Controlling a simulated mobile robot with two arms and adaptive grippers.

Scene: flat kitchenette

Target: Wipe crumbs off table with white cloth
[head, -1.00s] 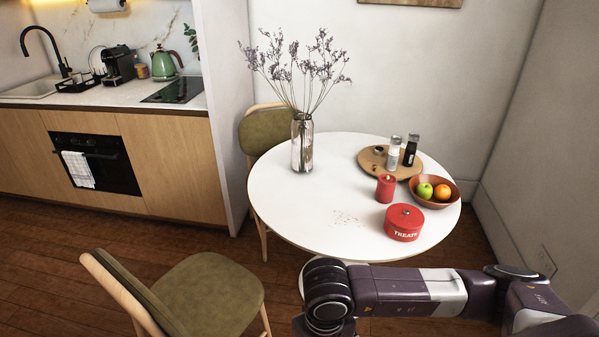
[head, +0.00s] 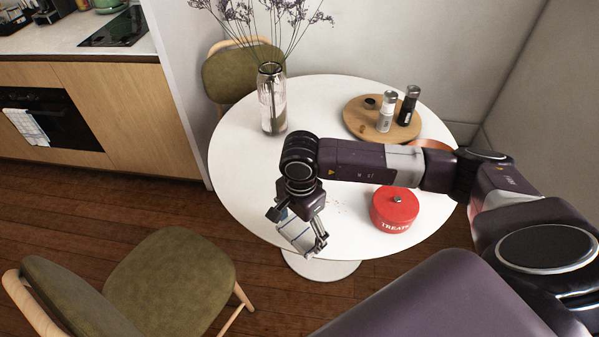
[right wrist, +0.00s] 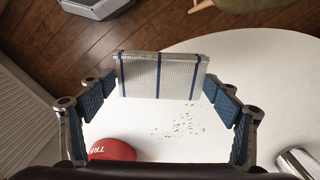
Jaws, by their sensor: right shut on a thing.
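My right gripper (head: 299,226) is over the front edge of the round white table (head: 238,165). It is shut on a white cloth with blue stripes (head: 294,237), which also shows between the fingers in the right wrist view (right wrist: 183,77). Small brown crumbs (right wrist: 178,127) lie scattered on the tabletop near the cloth in the right wrist view. In the head view my arm hides most of them. I cannot tell whether the cloth touches the table. My left gripper is not in view.
A red treats tin (head: 394,210) stands right of the crumbs. A glass vase with dried flowers (head: 272,100) stands at the back left. A wooden tray (head: 356,121) with two grinders is behind my arm, which mostly hides a bowl (head: 432,144). A green chair (head: 175,275) stands front left.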

